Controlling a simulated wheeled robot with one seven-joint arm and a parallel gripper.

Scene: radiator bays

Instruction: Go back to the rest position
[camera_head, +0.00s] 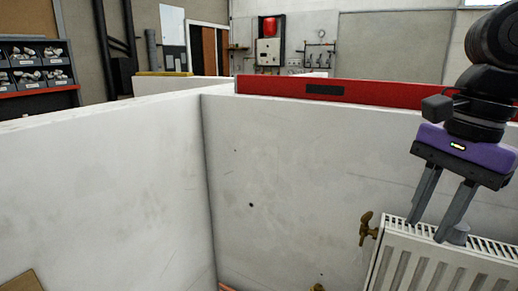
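My gripper (432,228) hangs from the arm at the right of the head view, with a purple body and two grey fingers pointing down. The fingers are apart and I see nothing between them. The fingertips appear in front of or over the top of a white radiator (425,269) at the lower right. I cannot tell whether they touch it. A brass valve (367,229) is at the radiator's upper left corner.
White partition walls (95,165) meet in a corner. A red bar (365,93) lies along the right wall's top. Shelves with small bins (37,65) stand at the back left. A red tank (270,27) and gauges are on the back wall. Brass fittings show at the bottom.

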